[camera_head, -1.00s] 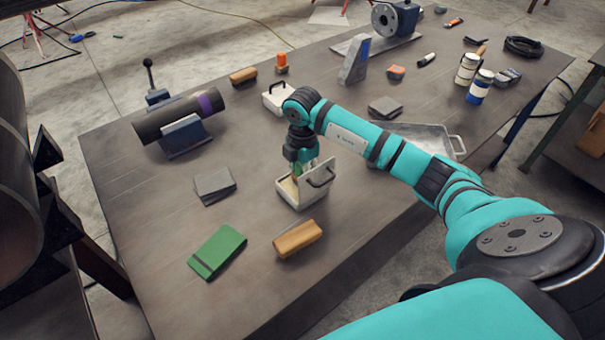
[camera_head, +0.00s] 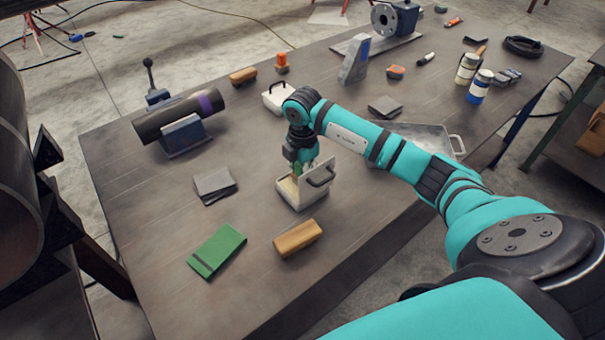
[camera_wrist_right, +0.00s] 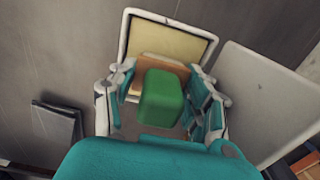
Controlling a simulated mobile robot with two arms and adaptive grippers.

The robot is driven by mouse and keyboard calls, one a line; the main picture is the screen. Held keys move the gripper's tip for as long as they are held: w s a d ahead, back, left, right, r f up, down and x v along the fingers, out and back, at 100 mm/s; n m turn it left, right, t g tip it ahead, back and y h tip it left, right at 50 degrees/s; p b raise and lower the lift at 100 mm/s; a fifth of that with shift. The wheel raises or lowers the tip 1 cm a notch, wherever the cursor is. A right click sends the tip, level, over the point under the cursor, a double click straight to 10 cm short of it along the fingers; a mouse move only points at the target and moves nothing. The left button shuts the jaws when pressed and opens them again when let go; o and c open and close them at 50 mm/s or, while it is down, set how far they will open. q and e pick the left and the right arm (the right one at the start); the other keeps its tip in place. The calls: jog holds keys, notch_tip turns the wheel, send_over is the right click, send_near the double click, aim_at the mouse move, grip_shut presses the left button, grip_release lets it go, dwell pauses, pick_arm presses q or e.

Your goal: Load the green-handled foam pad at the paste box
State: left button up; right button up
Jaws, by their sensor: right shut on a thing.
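The white paste box (camera_head: 300,203) stands on the table with its handled lid (camera_head: 319,180) raised on the right side. My right gripper (camera_head: 305,168) points down into the box opening. In the right wrist view its fingers (camera_wrist_right: 162,105) are shut on the green handle (camera_wrist_right: 163,98) of the foam pad. The pad's tan body (camera_wrist_right: 148,68) shows beside the handle, in front of the pale yellow paste (camera_wrist_right: 172,46). Whether the pad touches the paste cannot be told, as its underside is hidden. My left gripper is not in view.
A wooden-backed block (camera_head: 297,237) and a green pad (camera_head: 217,250) lie in front of the box. Dark grey sheets (camera_head: 215,185) lie to its left, and a second white box (camera_head: 278,98) stands behind. A clamped pipe (camera_head: 180,116) is at the back left.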

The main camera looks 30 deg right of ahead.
jog(key=shift+r+p, duration=2.7)
jog(key=shift+r, duration=0.75)
jog(key=shift+r, duration=0.1)
